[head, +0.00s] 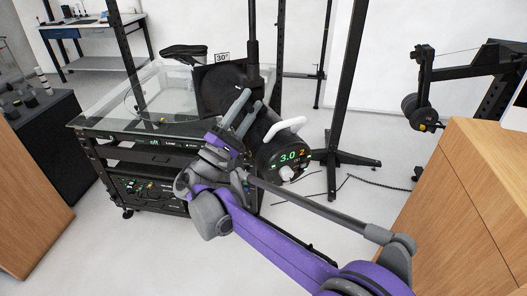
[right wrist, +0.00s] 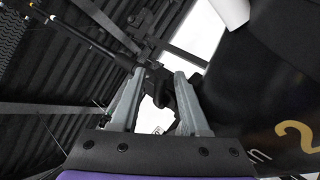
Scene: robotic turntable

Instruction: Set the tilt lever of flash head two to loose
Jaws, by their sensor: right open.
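Flash head two (head: 284,155) is a black cylinder with a lit "3.0" and an orange "2" on its end face and a white curved handle (head: 288,127). In the right wrist view its dark body (right wrist: 277,80) fills the right side, with a yellow "2". My right gripper (head: 251,98) is open beside the flash head, on its left near the stand. In the right wrist view a black bracket or lever part (right wrist: 184,100) shows between the open fingers (right wrist: 160,73); I cannot tell whether they touch it, nor read the lever's setting. My left gripper is out of view.
A glass-topped turntable (head: 150,95) on a black equipment rack stands at the left, close to my right gripper. A black stand (head: 345,100) rises behind the flash head. A wooden cabinet (head: 470,200) stands at the right; floor between is mostly clear.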

